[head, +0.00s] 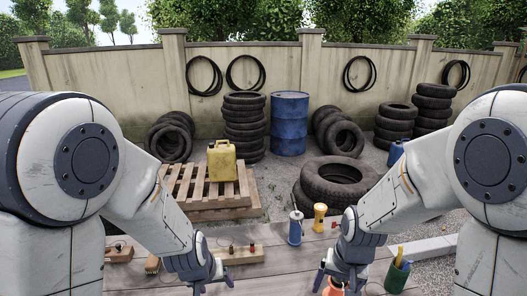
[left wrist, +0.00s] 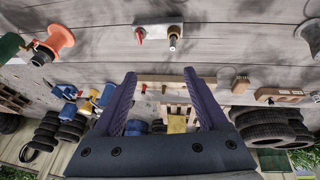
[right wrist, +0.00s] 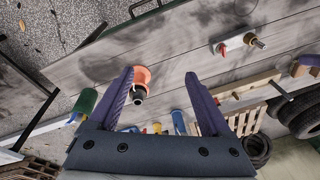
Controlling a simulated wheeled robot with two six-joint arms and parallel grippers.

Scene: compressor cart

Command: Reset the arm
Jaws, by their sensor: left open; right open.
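My left gripper (head: 213,284) is at the near edge of the grey plank surface in the head view, partly cut by the frame. In the left wrist view its two purple fingers (left wrist: 160,75) are spread with nothing between them. My right gripper (head: 335,283) is low in the head view, beside an orange object (head: 333,288) that it partly hides. In the right wrist view its fingers (right wrist: 159,73) are apart. The orange piece with a dark nozzle (right wrist: 141,76) shows close to one finger there; I cannot tell whether they touch.
Wooden blocks with fittings (head: 240,254), a blue-and-white can (head: 295,228), a yellow object (head: 320,217) and a green cup of tools (head: 397,274) stand on the planks (head: 270,277). Beyond are a pallet (head: 205,196) with a yellow canister (head: 222,162), tyres (head: 338,182) and a blue drum (head: 289,124).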

